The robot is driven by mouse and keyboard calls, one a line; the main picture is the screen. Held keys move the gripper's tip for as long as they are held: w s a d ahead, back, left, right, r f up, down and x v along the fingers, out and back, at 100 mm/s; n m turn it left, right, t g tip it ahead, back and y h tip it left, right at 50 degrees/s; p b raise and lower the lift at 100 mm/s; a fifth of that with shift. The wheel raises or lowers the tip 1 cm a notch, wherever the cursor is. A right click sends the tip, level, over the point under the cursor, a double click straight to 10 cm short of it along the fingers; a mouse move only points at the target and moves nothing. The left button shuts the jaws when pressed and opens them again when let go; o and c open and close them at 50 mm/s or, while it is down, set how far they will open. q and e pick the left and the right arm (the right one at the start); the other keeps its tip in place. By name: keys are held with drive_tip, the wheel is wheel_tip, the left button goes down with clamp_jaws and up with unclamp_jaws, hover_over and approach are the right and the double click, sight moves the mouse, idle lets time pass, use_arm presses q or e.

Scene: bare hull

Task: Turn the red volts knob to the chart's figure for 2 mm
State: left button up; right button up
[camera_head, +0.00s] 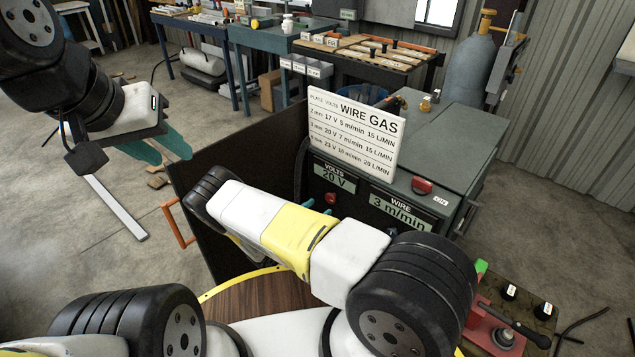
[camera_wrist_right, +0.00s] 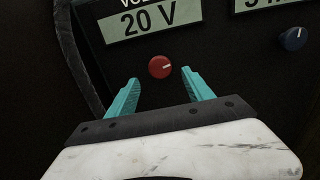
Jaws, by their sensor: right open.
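The red volts knob (camera_wrist_right: 160,67) is on the dark front panel, below the volts display (camera_wrist_right: 152,20), which reads 20 V. Its pale mark points right in the right wrist view. The knob also shows in the head view (camera_head: 330,198). My right gripper (camera_wrist_right: 160,76) is open, with its teal fingertips either side of and just short of the knob; no contact shows. The white chart (camera_head: 352,132) stands on the welder; its top row appears to read 2 mm, 17 V, 5 m/min, 15 L/MIN. My left gripper (camera_head: 174,159) is open and empty, away at the left.
The welder cabinet (camera_head: 440,140) has a wire display (camera_head: 400,210) reading 3 m/min and a blue knob (camera_wrist_right: 293,38) to the right. A red switch (camera_head: 422,185) sits on its top. A dark cable runs left of the volts display. A dark panel (camera_head: 245,150) stands left of the cabinet.

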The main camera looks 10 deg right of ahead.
sight(329, 200)
drive_tip(key=x, duration=0.5)
drive_tip(key=shift+w+d, duration=0.2)
drive_tip(key=shift+d, duration=0.1)
clamp_jaws()
